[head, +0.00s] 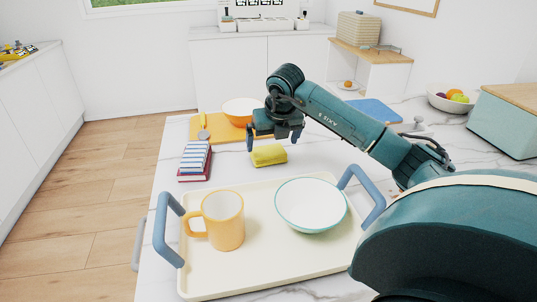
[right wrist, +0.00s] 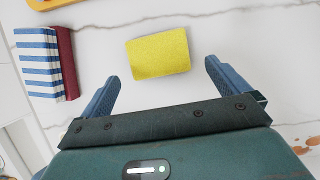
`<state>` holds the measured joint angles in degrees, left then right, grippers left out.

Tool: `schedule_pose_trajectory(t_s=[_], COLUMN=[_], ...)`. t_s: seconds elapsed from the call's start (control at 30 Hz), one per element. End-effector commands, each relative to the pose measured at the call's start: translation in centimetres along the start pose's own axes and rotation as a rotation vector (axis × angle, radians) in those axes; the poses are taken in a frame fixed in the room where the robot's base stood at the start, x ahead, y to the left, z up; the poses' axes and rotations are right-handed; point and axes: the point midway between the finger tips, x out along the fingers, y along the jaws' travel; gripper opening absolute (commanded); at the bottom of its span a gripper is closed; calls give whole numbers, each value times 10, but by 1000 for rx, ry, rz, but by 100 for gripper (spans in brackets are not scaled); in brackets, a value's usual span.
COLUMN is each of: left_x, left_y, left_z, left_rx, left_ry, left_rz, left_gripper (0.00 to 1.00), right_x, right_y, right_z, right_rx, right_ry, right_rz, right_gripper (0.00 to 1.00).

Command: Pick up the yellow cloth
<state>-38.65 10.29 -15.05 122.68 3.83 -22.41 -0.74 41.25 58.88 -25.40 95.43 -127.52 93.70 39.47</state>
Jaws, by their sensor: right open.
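The yellow cloth (head: 269,155) is a small folded block lying on the white marble counter, behind the tray. In the right wrist view the yellow cloth (right wrist: 158,54) lies ahead of my right gripper (right wrist: 158,78), roughly centred between its two blue fingers. My right gripper (head: 273,142) is open and empty, above the counter close to the cloth. The fingers do not appear to touch the cloth. My left gripper is not in view.
A cream tray (head: 260,262) with blue handles holds an orange mug (head: 225,222) and a white bowl (head: 310,203). A striped cloth stack (head: 194,160) lies left of the yellow cloth.

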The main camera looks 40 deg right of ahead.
Motion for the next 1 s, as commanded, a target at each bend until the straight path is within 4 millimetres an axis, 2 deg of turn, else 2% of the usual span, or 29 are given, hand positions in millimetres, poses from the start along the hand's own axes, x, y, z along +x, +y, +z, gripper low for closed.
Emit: schedule_pose_trajectory(t_s=[0.33, 0.47, 0.67, 1.0], left_x=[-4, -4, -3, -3], left_y=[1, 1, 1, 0], left_z=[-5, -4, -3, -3], left_rx=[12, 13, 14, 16], left_ry=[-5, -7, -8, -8], left_rz=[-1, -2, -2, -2], left_gripper=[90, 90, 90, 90], right_x=[45, 52, 52, 52], right_y=[3, 2, 2, 2], right_z=[4, 5, 5, 5], right_rx=[1, -1, -1, -1], right_ry=[4, 1, 1, 0], right_rz=[1, -1, 0, 0], right_gripper=[100, 100, 100, 72])
